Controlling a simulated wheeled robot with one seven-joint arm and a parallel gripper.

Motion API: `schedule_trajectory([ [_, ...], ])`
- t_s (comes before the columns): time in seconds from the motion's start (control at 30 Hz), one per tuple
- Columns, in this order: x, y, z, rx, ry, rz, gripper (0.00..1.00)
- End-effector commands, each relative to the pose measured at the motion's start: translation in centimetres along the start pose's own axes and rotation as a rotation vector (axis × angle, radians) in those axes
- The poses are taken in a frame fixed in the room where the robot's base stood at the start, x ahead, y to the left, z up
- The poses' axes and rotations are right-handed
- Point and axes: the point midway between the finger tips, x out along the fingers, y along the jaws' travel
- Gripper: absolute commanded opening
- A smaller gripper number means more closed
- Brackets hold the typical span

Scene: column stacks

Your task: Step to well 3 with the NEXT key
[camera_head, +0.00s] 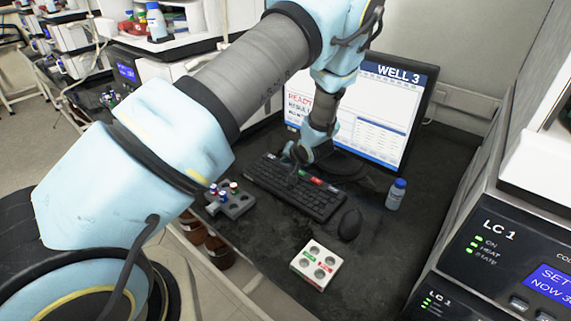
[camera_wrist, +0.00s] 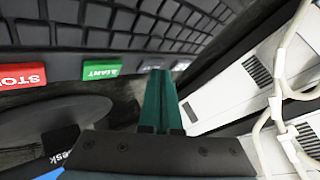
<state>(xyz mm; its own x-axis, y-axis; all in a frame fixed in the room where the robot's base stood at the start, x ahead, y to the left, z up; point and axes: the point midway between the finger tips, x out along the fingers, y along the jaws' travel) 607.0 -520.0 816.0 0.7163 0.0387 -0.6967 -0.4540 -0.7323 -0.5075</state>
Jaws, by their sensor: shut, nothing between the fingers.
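The keyboard (camera_head: 305,197) lies on the dark bench in front of the monitor (camera_head: 390,110), whose screen header reads WELL 3. The screen also has red text beginning READY, partly hidden by my arm. My gripper (camera_head: 295,177) is shut and empty, pointing down at the keyboard's far edge. In the wrist view its green fingers (camera_wrist: 160,100) are together beside the green START key (camera_wrist: 102,71), with the red STOP key (camera_wrist: 22,76) further left. I see no key labelled NEXT; the fingers hide part of that row. I cannot tell whether the fingertips touch a key.
A black mouse (camera_head: 350,225) and a white block with round holes (camera_head: 316,265) lie nearer me. A small blue-capped bottle (camera_head: 396,194) stands right of the keyboard. A grey vial rack (camera_head: 230,200) is at left. The LC 1 instrument (camera_head: 500,255) borders the right.

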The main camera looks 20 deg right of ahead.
Motion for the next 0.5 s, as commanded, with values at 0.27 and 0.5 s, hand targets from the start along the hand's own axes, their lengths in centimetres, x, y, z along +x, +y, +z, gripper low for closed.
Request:
schedule_trajectory([
  [0.27,-1.05,-0.76,-0.74,0.000,0.000,0.000,0.00],
  [0.5,-1.00,-0.71,-0.70,0.000,0.000,0.000,0.00],
])
